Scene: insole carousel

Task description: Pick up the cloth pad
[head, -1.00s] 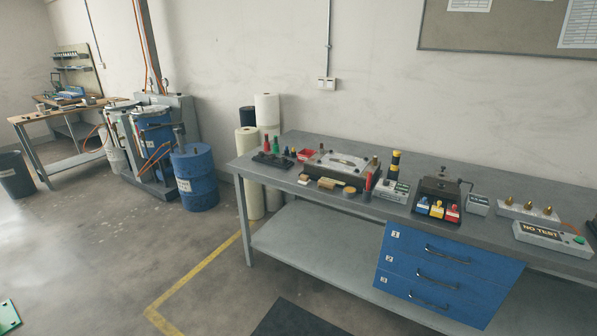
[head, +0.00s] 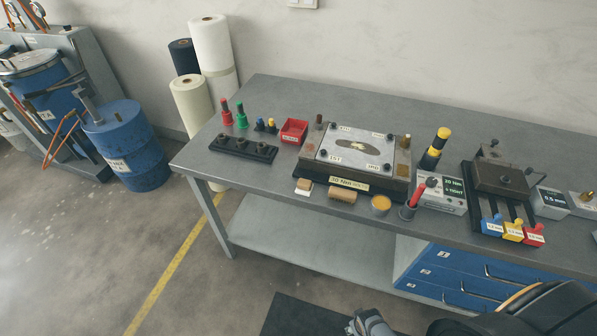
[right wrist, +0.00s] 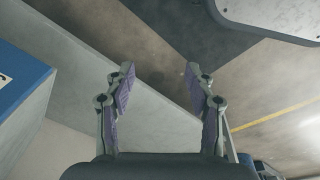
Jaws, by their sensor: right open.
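On the front edge of the grey bench lie a small brown-and-white block (head: 304,186) and a tan, roll-shaped piece (head: 342,195). One of these may be the cloth pad, but I cannot tell which at this size. My right gripper (right wrist: 158,75) is open and empty in the right wrist view, with its two purple-padded fingers apart. It is away from both pieces, and part of it shows at the bottom edge of the head view (head: 370,324). My left gripper is not in view.
A metal plate fixture (head: 352,148) stands behind the small pieces. A yellow tin (head: 381,204) and a cup with a red-handled tool (head: 408,212) stand to their right. A black socket rack (head: 243,148) is at left. The bench's (head: 230,176) front left is bare.

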